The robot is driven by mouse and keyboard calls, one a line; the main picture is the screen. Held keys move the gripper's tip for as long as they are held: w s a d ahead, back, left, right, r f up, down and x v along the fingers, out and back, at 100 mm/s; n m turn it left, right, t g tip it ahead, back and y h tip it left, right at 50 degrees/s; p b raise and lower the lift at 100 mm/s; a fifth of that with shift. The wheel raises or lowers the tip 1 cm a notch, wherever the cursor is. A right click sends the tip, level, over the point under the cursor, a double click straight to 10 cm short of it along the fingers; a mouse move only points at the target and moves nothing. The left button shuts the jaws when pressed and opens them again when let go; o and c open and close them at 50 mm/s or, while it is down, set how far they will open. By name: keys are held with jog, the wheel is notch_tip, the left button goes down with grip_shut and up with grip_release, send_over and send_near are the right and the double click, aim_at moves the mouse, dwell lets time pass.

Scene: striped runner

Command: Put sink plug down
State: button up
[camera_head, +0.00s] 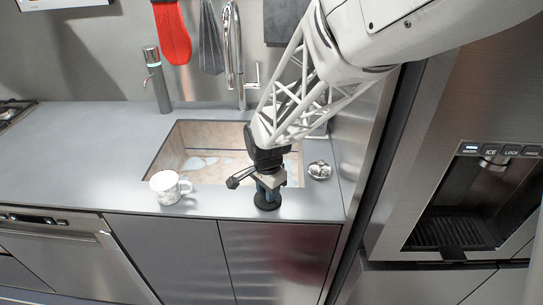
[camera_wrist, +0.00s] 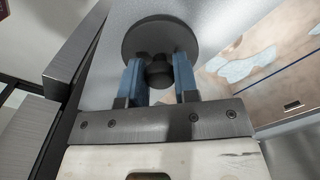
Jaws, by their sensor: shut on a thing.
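The sink plug (camera_head: 267,202) is a dark round disc with a small knob. In the wrist view the disc (camera_wrist: 160,36) shows at the tips of my gripper (camera_wrist: 160,74), whose two blue fingers are shut on its knob. In the head view my gripper (camera_head: 268,186) points down at the counter strip in front of the sink, near the front edge. The plug is at or just above the counter; I cannot tell whether it touches.
The sink (camera_head: 170,155) lies behind my gripper. A small shiny round item (camera_head: 319,170) is right of the sink. The faucet (camera_head: 235,60) rises behind it. The fridge (camera_head: 440,130) bounds the right.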

jog(key=o, duration=0.9)
jog(key=shift+f, duration=0.1)
jog(key=shift+o, duration=0.2)
notch_tip(320, 180, up, 12)
dwell(0.7)
jog(key=s+d+r+n+t, duration=0.1)
jog(key=s+d+r+n, duration=0.2)
jog(key=s+d, duration=0.7)
jog(key=s+d+r+n+t, duration=0.1)
jog(key=s+d+r+n, duration=0.3)
jog(key=s+d, duration=0.7)
jog(key=shift+s+d+r+n+t, duration=0.15)
jog(key=shift+s+d+n+t, duration=0.15)
jog(key=shift+d+n, duration=0.5)
